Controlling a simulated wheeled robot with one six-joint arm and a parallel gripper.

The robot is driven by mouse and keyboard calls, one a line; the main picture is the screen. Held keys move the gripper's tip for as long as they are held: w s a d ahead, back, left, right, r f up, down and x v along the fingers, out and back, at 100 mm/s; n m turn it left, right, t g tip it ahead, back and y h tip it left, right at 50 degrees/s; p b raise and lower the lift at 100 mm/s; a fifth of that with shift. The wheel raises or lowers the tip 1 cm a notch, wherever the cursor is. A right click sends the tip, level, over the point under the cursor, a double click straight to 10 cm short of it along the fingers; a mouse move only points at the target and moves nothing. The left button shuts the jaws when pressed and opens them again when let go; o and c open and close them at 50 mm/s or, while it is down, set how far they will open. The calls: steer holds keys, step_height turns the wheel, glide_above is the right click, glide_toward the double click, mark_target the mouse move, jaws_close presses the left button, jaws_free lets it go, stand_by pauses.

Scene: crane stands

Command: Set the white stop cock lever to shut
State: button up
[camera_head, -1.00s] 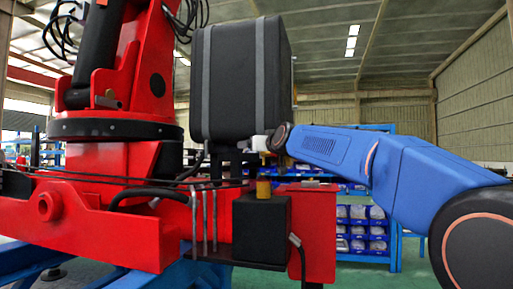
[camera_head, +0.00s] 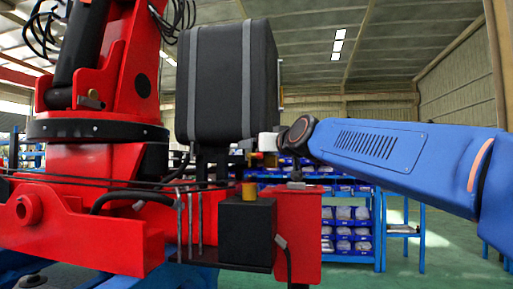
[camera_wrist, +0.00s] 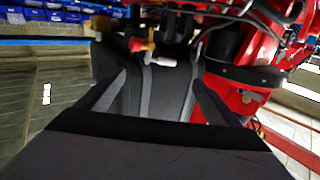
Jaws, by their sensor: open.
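The white stop cock lever (camera_wrist: 160,62) shows in the wrist view as a short pale handle in front of the black tank. It sits beside a small red and yellow fitting (camera_wrist: 140,44). My gripper (camera_wrist: 160,78) is open, with its two grey fingers spread on either side of the lever's line. The lever appears just beyond the fingertips; I see no contact. In the head view my blue arm reaches in from the right, and its end is near the tank's lower right corner. The fingers and lever cannot be made out clearly there.
The black tank (camera_head: 213,85) with grey straps stands behind the red crane base (camera_head: 85,225). A black box with a brass top (camera_head: 246,230) and a red plate (camera_head: 298,235) are below my wrist. Blue shelving with bins (camera_head: 350,232) stands behind. Floor at right is open.

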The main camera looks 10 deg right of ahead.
steer(key=shift+s+d, duration=0.1)
steer(key=shift+s, duration=0.35)
steer(key=c, duration=0.9)
steer(key=shift+a+r+m, duration=0.3)
steer(key=shift+a+m, duration=0.05)
steer(key=shift+m, duration=0.65)
steer(key=c, duration=1.1)
steer(key=shift+a+r+m, duration=0.15)
steer(key=shift+r+m, duration=0.05)
steer(key=shift+m, duration=0.4)
jaws_close()
steer(key=w+a+m+g, duration=0.2)
steer(key=w+a+m, duration=0.1)
steer(key=w+m, duration=1)
steer(key=shift+a+r+m, duration=0.25)
steer(key=shift+a+m, duration=0.05)
steer(key=shift+m, duration=0.6)
